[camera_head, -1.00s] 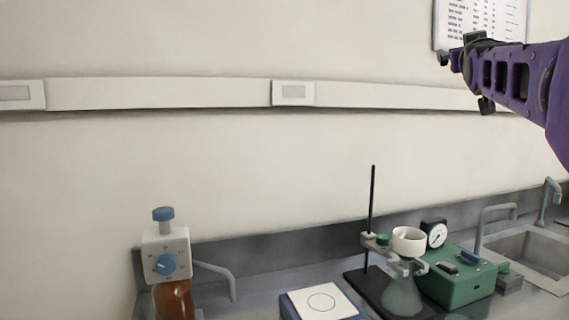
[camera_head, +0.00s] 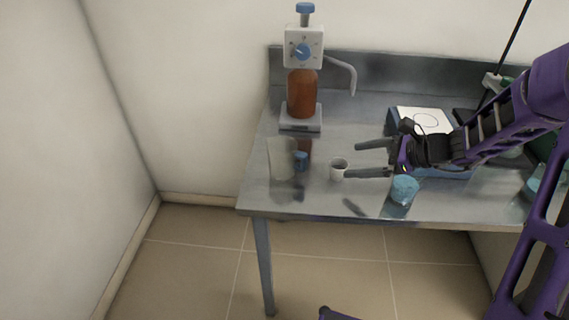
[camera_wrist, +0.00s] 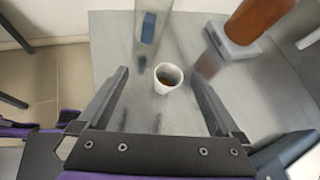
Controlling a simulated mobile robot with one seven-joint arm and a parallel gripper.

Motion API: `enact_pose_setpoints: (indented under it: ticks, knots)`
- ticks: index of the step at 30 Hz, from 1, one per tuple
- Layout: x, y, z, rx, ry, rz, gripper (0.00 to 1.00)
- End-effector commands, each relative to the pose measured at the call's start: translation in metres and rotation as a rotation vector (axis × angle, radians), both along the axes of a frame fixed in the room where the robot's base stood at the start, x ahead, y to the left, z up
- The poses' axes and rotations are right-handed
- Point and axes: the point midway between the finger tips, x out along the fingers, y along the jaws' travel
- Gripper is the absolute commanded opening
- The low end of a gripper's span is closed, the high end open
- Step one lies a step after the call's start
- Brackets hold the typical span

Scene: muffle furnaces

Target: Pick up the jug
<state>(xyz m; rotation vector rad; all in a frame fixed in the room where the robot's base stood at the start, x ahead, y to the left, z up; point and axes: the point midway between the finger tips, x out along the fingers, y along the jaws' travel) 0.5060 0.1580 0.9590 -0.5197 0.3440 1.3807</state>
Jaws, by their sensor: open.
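The most jug-like thing is a tall translucent whitish vessel (camera_head: 281,158) near the left end of the steel bench; I cannot tell its handle. It also shows at the top of the wrist view (camera_wrist: 153,20), with something blue (camera_head: 300,160) seen in or beside it. A small white cup (camera_head: 338,169) with brownish contents stands to its right. My gripper (camera_head: 355,160) is open and empty, its fingers pointing left towards the cup and the vessel. In the wrist view the cup (camera_wrist: 166,78) lies between the two finger lines, and the vessel lies beyond it.
A brown bottle (camera_head: 301,95) with a white and blue dispenser stands behind the vessel. A blue beaker (camera_head: 403,190) stands near the front edge, below my gripper. A white-topped plate device (camera_head: 424,121) lies behind my arm. Floor is clear left of the bench (camera_head: 262,195).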

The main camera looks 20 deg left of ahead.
Motion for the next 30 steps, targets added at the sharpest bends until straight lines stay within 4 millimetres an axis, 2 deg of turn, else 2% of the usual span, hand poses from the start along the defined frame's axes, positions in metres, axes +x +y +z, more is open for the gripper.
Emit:
enact_pose_setpoints:
  ticks: [3, 8, 21, 24, 30]
  knots:
    - [-0.013, 0.014, 0.006, 0.137, 0.097, -0.033, 1.0]
    - [-0.016, 0.029, 0.006, 0.188, 0.131, -0.039, 1.0]
    - [-0.003, 0.112, -0.029, 0.182, 0.127, -0.035, 1.0]
    - [0.0, 0.124, -0.034, 0.183, 0.126, -0.037, 1.0]
    - [0.002, 0.134, -0.037, 0.181, 0.125, -0.039, 1.0]
